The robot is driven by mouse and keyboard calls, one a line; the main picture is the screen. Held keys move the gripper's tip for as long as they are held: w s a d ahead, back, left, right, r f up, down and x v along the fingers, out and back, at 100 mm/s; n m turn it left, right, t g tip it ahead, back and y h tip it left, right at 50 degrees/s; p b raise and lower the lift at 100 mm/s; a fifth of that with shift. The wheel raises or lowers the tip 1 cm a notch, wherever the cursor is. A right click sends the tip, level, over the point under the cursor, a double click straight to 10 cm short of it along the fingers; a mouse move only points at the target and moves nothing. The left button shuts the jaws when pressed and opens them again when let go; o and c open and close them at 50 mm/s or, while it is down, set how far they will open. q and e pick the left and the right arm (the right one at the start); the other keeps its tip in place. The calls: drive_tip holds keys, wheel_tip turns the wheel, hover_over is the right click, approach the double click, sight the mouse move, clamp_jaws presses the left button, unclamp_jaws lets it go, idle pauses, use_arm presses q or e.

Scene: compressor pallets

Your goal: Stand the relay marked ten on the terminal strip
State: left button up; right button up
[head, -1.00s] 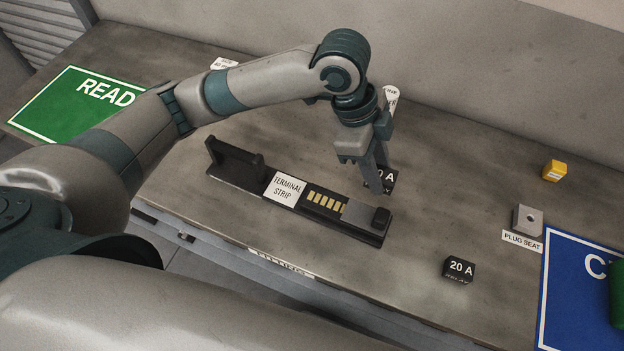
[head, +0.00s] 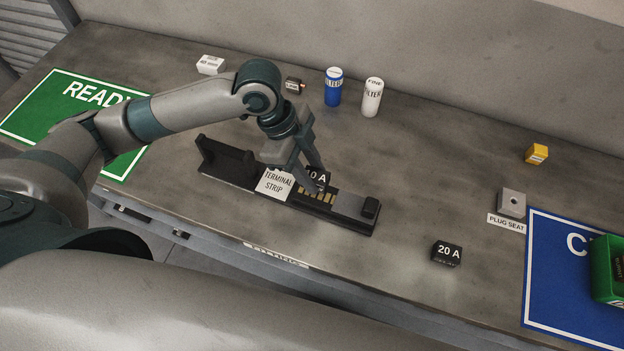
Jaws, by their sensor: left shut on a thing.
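My left gripper (head: 312,180) is shut on a small black relay (head: 317,175), whose white label reads "10 A". The relay is over or on the terminal strip (head: 352,205), beside its gold contacts; I cannot tell whether it touches the strip. The strip is a long dark bar with a white "TERMINAL STRIP" label and a raised bracket at its left end. A second black relay marked "20 A" (head: 447,253) stands on the table to the right, apart from the strip. My right gripper is not in view.
Blue (head: 333,88) and white (head: 371,97) filters stand at the back. A grey plug seat (head: 512,203) and a yellow block (head: 536,154) are at right. A green mat (head: 48,118) lies left; a blue mat (head: 545,285) holds a green bin (head: 603,270). The table right of the strip is mostly clear.

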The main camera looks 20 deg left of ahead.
use_arm(q)
drive_tip(key=shift+f, duration=0.1)
wheel_tip(320, 180, down, 3)
drive_tip(key=shift+r+p, duration=0.1)
drive_tip(key=shift+p, duration=0.4)
drive_tip(key=shift+f, duration=0.5)
drive_tip(key=shift+f, duration=0.1)
drive_tip(key=o, duration=1.1)
drive_tip(key=shift+c, duration=0.2)
drive_tip(key=b+v, duration=0.1)
drive_tip(key=v, duration=1.1)
drive_tip(key=shift+b, duration=0.3)
